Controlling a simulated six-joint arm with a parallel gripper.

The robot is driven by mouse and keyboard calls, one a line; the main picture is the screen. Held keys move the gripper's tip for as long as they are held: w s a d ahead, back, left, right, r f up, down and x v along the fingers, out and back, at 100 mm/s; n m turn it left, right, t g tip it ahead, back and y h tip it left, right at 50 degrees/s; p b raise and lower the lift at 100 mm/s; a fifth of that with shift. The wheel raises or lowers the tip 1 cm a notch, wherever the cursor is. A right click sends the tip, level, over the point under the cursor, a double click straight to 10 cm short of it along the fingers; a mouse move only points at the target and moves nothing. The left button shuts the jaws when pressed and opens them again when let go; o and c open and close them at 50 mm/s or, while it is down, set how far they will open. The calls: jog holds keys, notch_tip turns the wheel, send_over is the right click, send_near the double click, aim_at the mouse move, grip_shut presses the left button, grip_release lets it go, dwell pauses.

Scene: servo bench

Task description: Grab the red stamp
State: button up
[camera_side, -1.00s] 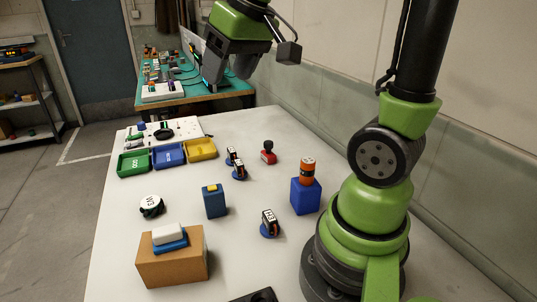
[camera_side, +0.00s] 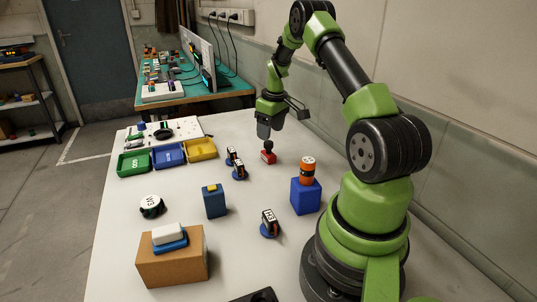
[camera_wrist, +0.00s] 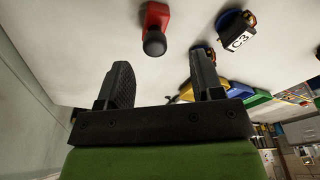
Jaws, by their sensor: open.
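The red stamp (camera_side: 268,157) has a red block base and a black knob handle. It stands upright on the white table, right of the middle. In the wrist view the stamp (camera_wrist: 157,18) shows at the top, with its round knob toward my gripper (camera_wrist: 165,80). My gripper is open and empty, and its two fingers are spread apart. In the side view my gripper (camera_side: 268,136) is just above the stamp, close to its knob. The stamp is not between the fingers in the wrist view; a gap shows beyond the fingertips.
Labelled servos on blue discs (camera_side: 239,170) stand left of the stamp. Green, blue and yellow bins (camera_side: 200,149) lie at the left. A wall (camera_side: 400,170) runs along the right.

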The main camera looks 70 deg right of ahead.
aim_at(268, 144)
jog(key=shift+w+d+f, duration=0.15)
jog(key=shift+f, duration=0.85)
jog(key=shift+w+d+f, duration=0.15)
jog(key=shift+w+f, duration=0.05)
jog(key=shift+f, duration=0.8)
jog(key=shift+w+d+f, duration=0.15)
jog(key=shift+f, duration=0.85)
jog(key=c, duration=1)
